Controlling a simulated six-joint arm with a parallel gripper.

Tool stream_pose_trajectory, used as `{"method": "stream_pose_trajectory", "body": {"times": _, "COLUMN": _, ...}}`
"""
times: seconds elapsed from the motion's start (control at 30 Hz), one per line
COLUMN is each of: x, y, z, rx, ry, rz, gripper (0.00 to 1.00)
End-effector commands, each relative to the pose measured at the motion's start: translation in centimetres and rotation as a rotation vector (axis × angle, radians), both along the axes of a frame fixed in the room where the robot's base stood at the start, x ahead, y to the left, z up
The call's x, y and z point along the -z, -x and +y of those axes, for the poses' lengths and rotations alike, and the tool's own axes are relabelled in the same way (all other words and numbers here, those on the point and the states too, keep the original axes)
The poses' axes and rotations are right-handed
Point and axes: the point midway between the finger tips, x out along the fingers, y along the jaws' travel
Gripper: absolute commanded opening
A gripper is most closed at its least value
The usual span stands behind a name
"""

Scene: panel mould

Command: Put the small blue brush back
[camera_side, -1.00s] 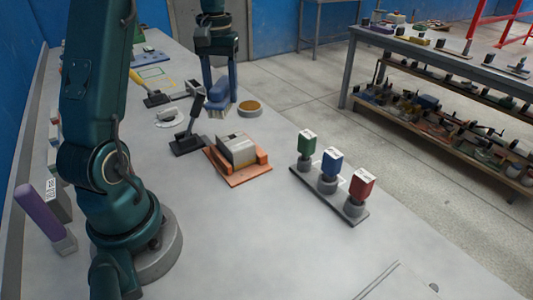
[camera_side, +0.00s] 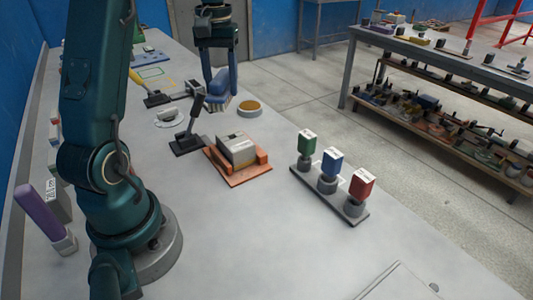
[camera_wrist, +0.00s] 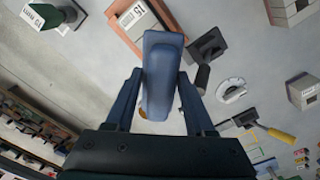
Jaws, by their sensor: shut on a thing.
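My gripper (camera_side: 221,92) is shut on a small blue brush (camera_side: 219,98), with one finger on each side of it. In the wrist view the blue brush (camera_wrist: 161,75) fills the space between the dark fingers of my gripper (camera_wrist: 160,85). In the side view its pale bristles point down, beside a round dish (camera_side: 250,107) with an orange-brown filling. I cannot tell the exact gap between the bristles and the table.
An orange tray (camera_side: 240,178) holds a grey block (camera_side: 236,149). A dark upright-handled tool (camera_side: 188,140) stands left of it. A rack (camera_side: 325,187) with green, blue and red labelled blocks stands to the right. A yellow-handled tool (camera_side: 150,92) lies behind.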

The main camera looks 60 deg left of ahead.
Motion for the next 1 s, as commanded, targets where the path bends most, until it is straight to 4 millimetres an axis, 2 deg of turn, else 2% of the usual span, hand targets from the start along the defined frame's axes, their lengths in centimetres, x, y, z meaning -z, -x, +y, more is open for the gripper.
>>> {"method": "stream_pose_trajectory", "body": {"times": 0.17, "x": 0.9, "y": -1.3, "z": -4.2, "rx": 0.100, "ry": 0.001, "rz": 0.001, "gripper": 0.10}}
{"method": "stream_pose_trajectory", "body": {"times": 0.3, "x": 1.6, "y": -2.1, "z": -9.3, "rx": 0.237, "ry": 0.003, "rz": 0.003, "gripper": 0.10}}
{"method": "stream_pose_trajectory", "body": {"times": 0.47, "x": 2.3, "y": -1.8, "z": -15.4, "rx": 0.415, "ry": 0.003, "rz": 0.005, "gripper": 0.10}}
{"method": "stream_pose_trajectory", "body": {"times": 0.6, "x": 2.6, "y": -0.6, "z": -20.2, "rx": 0.571, "ry": 0.004, "rz": 0.008, "gripper": 0.10}}
{"method": "stream_pose_trajectory", "body": {"times": 0.8, "x": 2.7, "y": 1.3, "z": -24.6, "rx": 0.739, "ry": 0.004, "rz": 0.015, "gripper": 0.10}}
{"method": "stream_pose_trajectory", "body": {"times": 1.0, "x": 2.7, "y": 2.0, "z": -26.6, "rx": 0.809, "ry": 0.003, "rz": 0.009, "gripper": 0.10}}
